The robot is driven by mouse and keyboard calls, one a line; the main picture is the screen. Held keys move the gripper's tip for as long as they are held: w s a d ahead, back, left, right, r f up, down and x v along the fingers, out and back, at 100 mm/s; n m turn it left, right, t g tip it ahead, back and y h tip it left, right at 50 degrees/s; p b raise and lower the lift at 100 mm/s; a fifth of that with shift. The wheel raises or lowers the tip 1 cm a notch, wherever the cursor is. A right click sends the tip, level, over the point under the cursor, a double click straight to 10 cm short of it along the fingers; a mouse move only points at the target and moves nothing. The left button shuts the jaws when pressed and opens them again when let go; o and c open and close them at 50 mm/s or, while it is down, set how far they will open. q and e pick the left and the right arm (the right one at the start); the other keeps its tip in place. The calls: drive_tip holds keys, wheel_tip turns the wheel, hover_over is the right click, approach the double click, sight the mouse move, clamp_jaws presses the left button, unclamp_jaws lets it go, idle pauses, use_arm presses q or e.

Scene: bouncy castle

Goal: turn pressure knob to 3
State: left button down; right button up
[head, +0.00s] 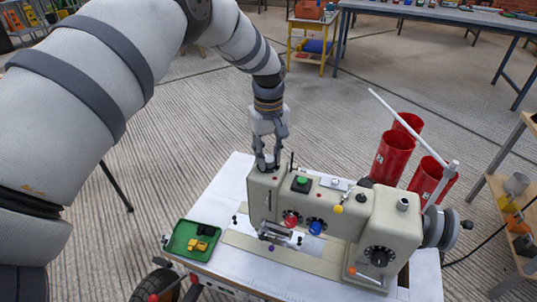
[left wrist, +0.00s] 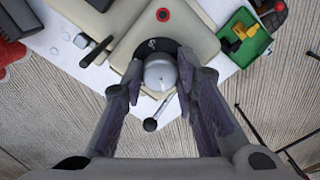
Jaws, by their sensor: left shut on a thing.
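A cream sewing machine (head: 345,228) stands on a white table. My left gripper (head: 268,163) points down at the top of the machine's left end. In the left wrist view its two fingers (left wrist: 160,78) are closed on the sides of a pale, domed pressure knob (left wrist: 160,72). A black dial plate (left wrist: 150,47) with a small white mark shows behind the knob; I cannot read a number on it. A thin lever with a black ball end (left wrist: 151,124) sticks out beside the knob. My right gripper is not in view.
A green tray (head: 191,241) with yellow and black parts lies left of the machine. Red cups (head: 392,156) stand behind its right end, near a pale upright post. A green button (head: 302,181) and red and blue knobs (head: 316,228) are close by on the machine.

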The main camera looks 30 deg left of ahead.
sight(268, 158)
use_arm(q)
drive_tip(key=m, duration=0.5)
drive_tip(key=shift+m, duration=0.3)
drive_tip(key=m, duration=0.5)
drive_tip(key=shift+m, duration=0.5)
drive_tip(key=c, duration=1.3)
unclamp_jaws()
wheel_tip(268, 158, up, 12)
drive_tip(key=shift+r, duration=0.1)
